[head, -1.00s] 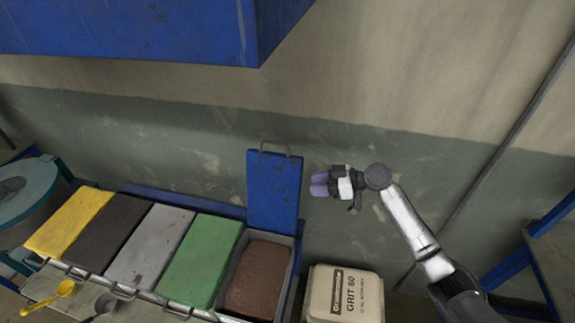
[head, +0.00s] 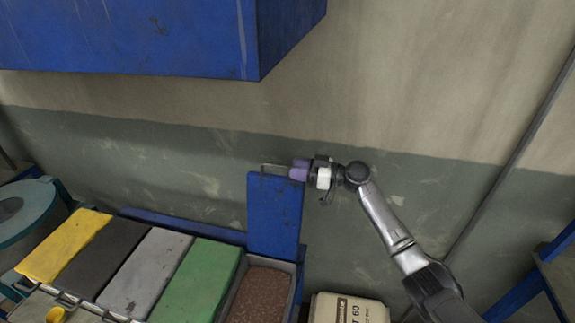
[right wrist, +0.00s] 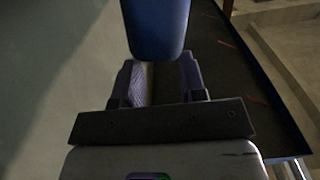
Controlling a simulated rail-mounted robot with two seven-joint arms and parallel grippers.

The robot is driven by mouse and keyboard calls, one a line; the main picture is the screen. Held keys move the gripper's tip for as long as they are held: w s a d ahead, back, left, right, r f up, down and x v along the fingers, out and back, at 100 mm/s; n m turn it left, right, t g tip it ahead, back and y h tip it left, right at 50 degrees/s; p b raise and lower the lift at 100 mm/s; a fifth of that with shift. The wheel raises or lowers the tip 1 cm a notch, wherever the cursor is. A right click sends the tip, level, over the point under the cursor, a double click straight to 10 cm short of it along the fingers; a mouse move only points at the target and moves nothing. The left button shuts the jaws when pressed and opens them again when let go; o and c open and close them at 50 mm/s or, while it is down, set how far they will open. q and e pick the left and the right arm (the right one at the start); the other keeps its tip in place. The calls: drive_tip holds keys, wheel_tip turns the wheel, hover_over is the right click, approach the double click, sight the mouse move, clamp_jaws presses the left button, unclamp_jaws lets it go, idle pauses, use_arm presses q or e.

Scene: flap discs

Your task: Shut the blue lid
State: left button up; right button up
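The blue lid (head: 273,215) stands upright and open at the back of the right-hand bin, with a wire handle (head: 274,167) on its top edge. That bin holds brown grit (head: 260,294). My right gripper (head: 297,171) is at the lid's top right corner, pointing left, with its purple fingertips by the handle's right end. I cannot tell whether they touch. In the right wrist view the fingers (right wrist: 160,82) are apart, with no held object visible between them. A blue surface (right wrist: 157,25) shows just beyond them. My left gripper is out of view.
Yellow (head: 65,245), black (head: 103,259), grey (head: 146,272) and green (head: 197,281) lids lie shut to the left. A blue cabinet (head: 130,40) overhangs above. A pale grit container (head: 347,308) stands right of the open bin. The wall is close behind.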

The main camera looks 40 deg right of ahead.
sight(287, 168)
drive_tip(key=shift+x, duration=1.7)
drive_tip(key=shift+c, duration=0.4)
clamp_jaws()
drive_tip(key=shift+f, duration=0.1)
